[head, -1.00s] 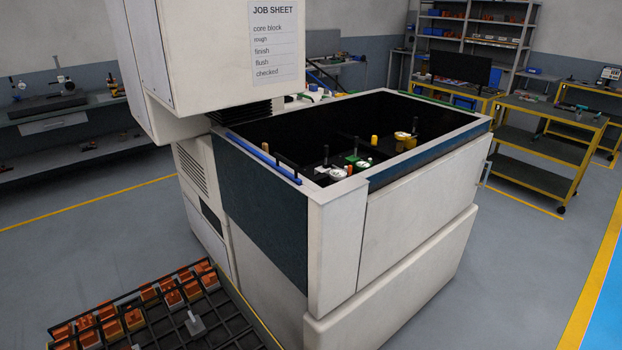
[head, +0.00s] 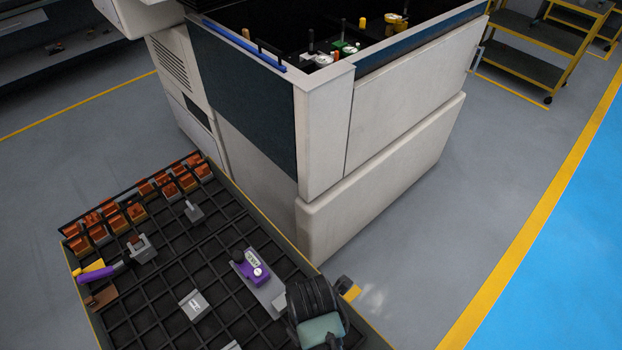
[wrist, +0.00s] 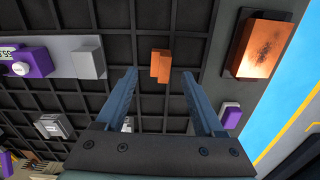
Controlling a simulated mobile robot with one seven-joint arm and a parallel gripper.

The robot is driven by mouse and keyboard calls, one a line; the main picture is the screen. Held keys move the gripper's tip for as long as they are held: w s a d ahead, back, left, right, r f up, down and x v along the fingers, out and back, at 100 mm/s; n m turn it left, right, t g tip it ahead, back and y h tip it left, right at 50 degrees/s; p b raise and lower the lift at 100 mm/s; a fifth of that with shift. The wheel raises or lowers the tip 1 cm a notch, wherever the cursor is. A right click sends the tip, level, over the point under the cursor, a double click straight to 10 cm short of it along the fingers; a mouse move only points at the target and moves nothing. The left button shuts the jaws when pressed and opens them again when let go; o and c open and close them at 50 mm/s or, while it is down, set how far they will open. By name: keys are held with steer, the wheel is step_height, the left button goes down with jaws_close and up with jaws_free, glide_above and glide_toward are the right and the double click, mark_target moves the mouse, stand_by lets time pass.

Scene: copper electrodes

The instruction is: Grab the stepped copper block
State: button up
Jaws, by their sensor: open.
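In the wrist view, a small orange copper block (wrist: 160,66) with a stepped outline lies on the black gridded tray, near the top middle. My gripper (wrist: 158,77) is open and empty. Its two blue-grey fingers are spread, with the block seen between and just beyond their tips; the height gap is hard to judge. A larger, plain copper block (wrist: 262,46) sits at the upper right. In the head view, my arm's dark end is over the tray's right part, and I cannot make out the stepped block there.
The gridded tray (head: 170,275) also carries a row of copper pieces (head: 134,211), a purple device with a dial (head: 250,270), a grey block (head: 193,304) and a purple-yellow tool (head: 100,272). A large white machine (head: 325,150) stands close behind the tray.

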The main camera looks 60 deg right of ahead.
steer(key=shift+f, duration=2)
jaws_close()
